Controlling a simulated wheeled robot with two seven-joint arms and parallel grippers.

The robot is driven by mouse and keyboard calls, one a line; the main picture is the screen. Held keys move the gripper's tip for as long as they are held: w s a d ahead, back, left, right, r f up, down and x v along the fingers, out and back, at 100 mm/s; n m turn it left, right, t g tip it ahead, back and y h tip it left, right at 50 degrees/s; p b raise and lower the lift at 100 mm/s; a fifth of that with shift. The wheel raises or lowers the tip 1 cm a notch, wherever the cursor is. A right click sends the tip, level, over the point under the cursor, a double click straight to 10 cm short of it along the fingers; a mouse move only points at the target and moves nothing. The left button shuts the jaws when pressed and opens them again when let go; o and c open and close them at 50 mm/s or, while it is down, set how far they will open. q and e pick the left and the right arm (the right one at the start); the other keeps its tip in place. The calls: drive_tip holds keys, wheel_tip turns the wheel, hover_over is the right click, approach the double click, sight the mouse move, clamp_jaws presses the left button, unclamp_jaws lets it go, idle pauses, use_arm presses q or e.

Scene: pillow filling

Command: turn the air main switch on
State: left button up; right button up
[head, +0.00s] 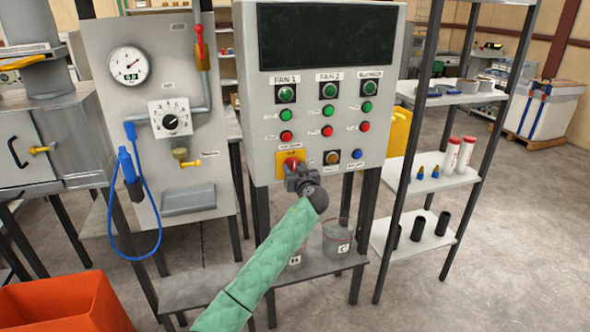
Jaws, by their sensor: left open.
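A red rotary switch (291,162) on a yellow plate sits at the lower left of the grey control box (259,130). Its label is too small to read, and its lower part is hidden behind my gripper. My left gripper (298,172) is open, at the end of the green-sleeved arm, right at the switch. I cannot tell whether its fingers touch or straddle the knob. My right gripper is not in view.
Green and red buttons (327,130) sit above the switch; an orange button (332,158) and a blue one (357,154) sit to its right. A left panel carries a gauge (128,65), a dial (170,121) and a red lever (199,42). Glass beakers (338,238) stand on the shelf below.

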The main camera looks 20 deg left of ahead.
use_arm(q)
clamp_jaws()
